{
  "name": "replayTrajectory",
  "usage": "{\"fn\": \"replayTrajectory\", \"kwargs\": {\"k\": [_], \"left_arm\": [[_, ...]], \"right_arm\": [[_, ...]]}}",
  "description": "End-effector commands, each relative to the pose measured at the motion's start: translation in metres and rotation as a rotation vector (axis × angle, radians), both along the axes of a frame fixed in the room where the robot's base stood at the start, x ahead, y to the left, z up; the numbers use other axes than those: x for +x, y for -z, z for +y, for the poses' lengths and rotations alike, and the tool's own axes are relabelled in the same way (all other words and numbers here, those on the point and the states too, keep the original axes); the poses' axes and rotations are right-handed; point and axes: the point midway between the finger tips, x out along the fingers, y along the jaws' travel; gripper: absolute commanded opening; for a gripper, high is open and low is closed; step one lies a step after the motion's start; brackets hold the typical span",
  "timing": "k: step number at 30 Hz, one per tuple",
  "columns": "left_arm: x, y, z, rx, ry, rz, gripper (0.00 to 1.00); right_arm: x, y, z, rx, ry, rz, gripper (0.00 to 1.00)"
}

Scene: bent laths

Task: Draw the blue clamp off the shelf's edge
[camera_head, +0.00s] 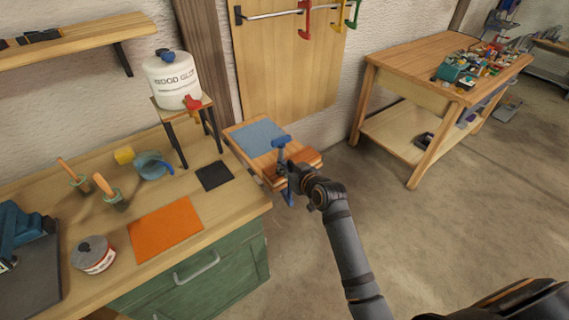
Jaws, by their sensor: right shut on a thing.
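The blue clamp (281,142) is at the front edge of a low wooden shelf (238,148), in the middle of the head view. One blue end shows above the shelf's wood, and another blue part (290,199) shows below the edge. My right gripper (284,170) is shut on the clamp, its arm reaching in from the lower right. The gripper hides the clamp's middle. I cannot tell whether the clamp touches the shelf. Reddish-brown wood (306,160) lies at the shelf's right end, beside the gripper. My left gripper is not in view.
A blue mat (258,137) lies on the shelf. The green bench at left holds an orange mat (165,229), a black mat (214,176), a tin (93,256), brushes and a glue jug (172,80) on a stand. A wooden table (420,60) stands at right; floor between is clear.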

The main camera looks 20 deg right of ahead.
Motion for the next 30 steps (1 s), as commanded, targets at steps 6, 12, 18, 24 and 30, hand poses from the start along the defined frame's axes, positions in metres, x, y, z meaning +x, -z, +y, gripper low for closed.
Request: {"fn": "replayTrajectory", "kwargs": {"k": [6, 12, 18, 24, 30], "left_arm": [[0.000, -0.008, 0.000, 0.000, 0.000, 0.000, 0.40], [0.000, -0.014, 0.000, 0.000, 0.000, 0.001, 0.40], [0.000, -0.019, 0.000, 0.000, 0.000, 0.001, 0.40], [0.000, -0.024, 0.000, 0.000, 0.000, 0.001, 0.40], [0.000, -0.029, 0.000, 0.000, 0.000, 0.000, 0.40]], "right_arm": [[-0.012, -0.002, -0.003, -0.001, 0.000, -0.002, 0.00], [-0.024, -0.002, -0.005, 0.000, 0.000, -0.001, 0.00], [-0.035, -0.003, -0.008, -0.001, 0.000, -0.002, 0.00], [-0.046, -0.003, -0.011, 0.000, 0.001, -0.002, 0.00], [-0.057, -0.004, -0.013, 0.000, 0.000, -0.002, 0.00]]}}
